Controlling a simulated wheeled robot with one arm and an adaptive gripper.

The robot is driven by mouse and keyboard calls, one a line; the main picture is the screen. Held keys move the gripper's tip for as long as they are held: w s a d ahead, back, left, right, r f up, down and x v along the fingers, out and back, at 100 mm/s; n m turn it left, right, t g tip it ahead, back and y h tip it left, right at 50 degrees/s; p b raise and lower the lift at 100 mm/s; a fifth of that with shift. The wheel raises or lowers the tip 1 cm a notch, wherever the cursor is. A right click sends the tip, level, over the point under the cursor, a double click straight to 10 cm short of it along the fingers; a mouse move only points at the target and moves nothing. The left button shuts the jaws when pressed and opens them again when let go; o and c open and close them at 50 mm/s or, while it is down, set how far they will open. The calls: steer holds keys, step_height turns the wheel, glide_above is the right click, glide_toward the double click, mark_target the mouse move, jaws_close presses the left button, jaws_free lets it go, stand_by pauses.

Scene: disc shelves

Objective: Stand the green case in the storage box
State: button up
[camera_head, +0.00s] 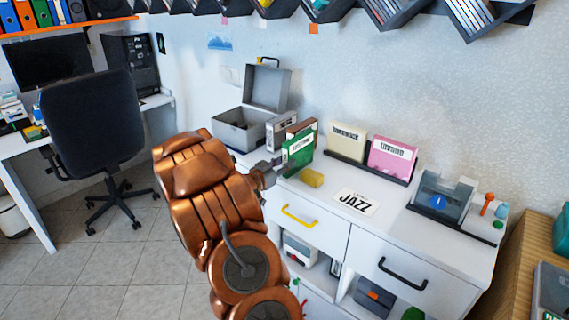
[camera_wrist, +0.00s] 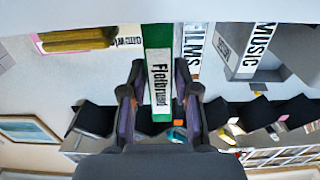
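The green case (camera_head: 298,149) stands upright on the white cabinet top, with a white label on its spine. Its spine also shows in the wrist view (camera_wrist: 158,60). My gripper (camera_wrist: 160,72) has one finger on each side of the case. The fingertips look close to its edges, but I cannot tell whether they press on it. In the head view my gripper (camera_head: 279,166) is at the left side of the case, partly hidden by my arm. A grey box (camera_head: 236,130) with its lid raised stands behind and to the left.
Cream (camera_head: 346,144) and pink (camera_head: 391,160) cases stand in a dark rack to the right. A JAZZ card (camera_head: 355,201) lies flat on the cabinet.

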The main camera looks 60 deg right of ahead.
steer(key=shift+o, duration=1.2)
steer(key=shift+r, duration=0.2)
steer(key=v, duration=1.2)
steer(key=shift+b, duration=0.45)
